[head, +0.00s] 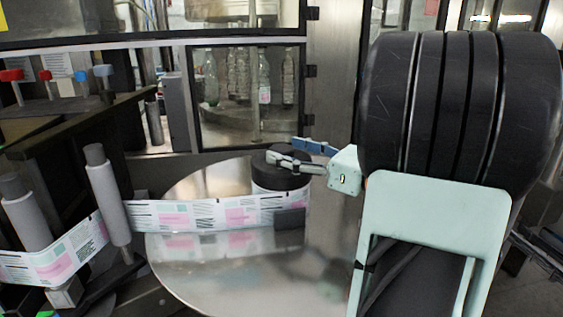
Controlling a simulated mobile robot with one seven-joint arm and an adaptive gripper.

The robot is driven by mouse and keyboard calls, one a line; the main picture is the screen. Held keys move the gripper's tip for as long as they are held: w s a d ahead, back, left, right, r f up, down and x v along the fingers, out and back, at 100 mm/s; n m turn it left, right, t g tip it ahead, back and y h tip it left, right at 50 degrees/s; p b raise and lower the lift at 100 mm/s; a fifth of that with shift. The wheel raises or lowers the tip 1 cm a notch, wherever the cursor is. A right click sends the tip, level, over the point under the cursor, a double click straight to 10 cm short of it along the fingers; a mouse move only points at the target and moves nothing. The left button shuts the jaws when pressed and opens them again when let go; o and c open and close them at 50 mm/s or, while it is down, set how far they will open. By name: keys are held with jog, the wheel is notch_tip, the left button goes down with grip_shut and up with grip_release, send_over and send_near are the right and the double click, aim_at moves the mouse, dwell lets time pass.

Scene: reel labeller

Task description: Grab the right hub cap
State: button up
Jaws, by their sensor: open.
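A black round hub cap (270,178) sits on top of the white label reel (264,204), right of the middle of a shiny round metal plate (205,270). It is the only hub cap I can make out. My gripper (284,151) reaches in from the right at the cap's top. One grey finger overlaps the cap's upper face in the picture, and a blue part shows behind it. The jaws are open, and I cannot tell whether they touch the cap. The gripper hides part of the cap's top and right side.
A printed label strip (165,214) runs left from the reel past grey rollers (107,195). A dark block (290,218) stands at the reel's front. Behind is a machine window with bottles (264,78). The plate's front is clear. My arm covers the right side.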

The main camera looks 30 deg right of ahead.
jog(key=shift+x, duration=1.25)
jog(key=c, duration=1.5)
jog(key=shift+c, duration=0.2)
jog(key=shift+r, duration=0.2)
